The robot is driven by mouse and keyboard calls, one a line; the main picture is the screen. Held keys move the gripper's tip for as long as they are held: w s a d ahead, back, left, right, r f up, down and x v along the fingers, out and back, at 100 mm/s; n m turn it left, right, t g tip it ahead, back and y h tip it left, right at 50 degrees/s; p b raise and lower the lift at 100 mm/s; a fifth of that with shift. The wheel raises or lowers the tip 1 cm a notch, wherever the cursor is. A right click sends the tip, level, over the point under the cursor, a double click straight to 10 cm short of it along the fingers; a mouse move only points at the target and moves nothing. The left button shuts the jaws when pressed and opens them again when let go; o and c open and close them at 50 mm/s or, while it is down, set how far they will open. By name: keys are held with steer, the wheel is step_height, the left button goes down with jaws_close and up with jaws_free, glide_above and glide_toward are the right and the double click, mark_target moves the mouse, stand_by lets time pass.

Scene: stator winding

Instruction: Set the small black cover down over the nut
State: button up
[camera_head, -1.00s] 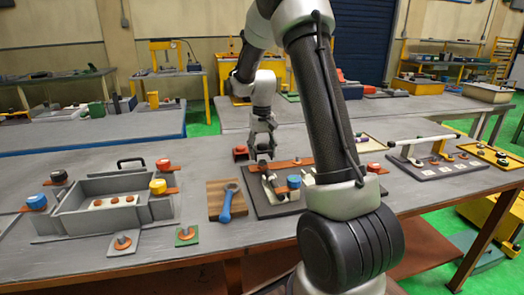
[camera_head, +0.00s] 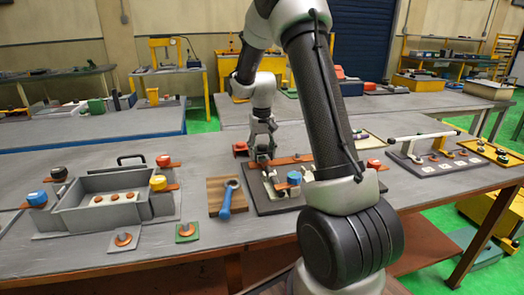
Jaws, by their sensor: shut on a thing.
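My gripper (camera_head: 263,146) hangs fingers down over the dark fixture board (camera_head: 266,208) in the middle of the table. It is shut on a small dark piece, taken to be the black cover (camera_head: 263,161). The cover is low over the far left part of the board, close to an orange-brown bar (camera_head: 292,160). The nut cannot be made out; the fingers and cover hide the spot below. At this size I cannot tell whether the cover touches anything.
A blue-topped post (camera_head: 293,179) stands on the board, right of my gripper. A grey tray (camera_head: 97,214) with a black handle is further left. My arm hides the board's right part.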

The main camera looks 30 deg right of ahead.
mark_target(262, 145)
steer(key=shift+f, duration=0.15)
steer(key=shift+f, duration=0.65)
steer(key=shift+f, duration=0.25)
stand_by(0.8)
steer(key=o, duration=1)
steer(key=shift+r, duration=3.5)
steer(key=shift+s, duration=0.1)
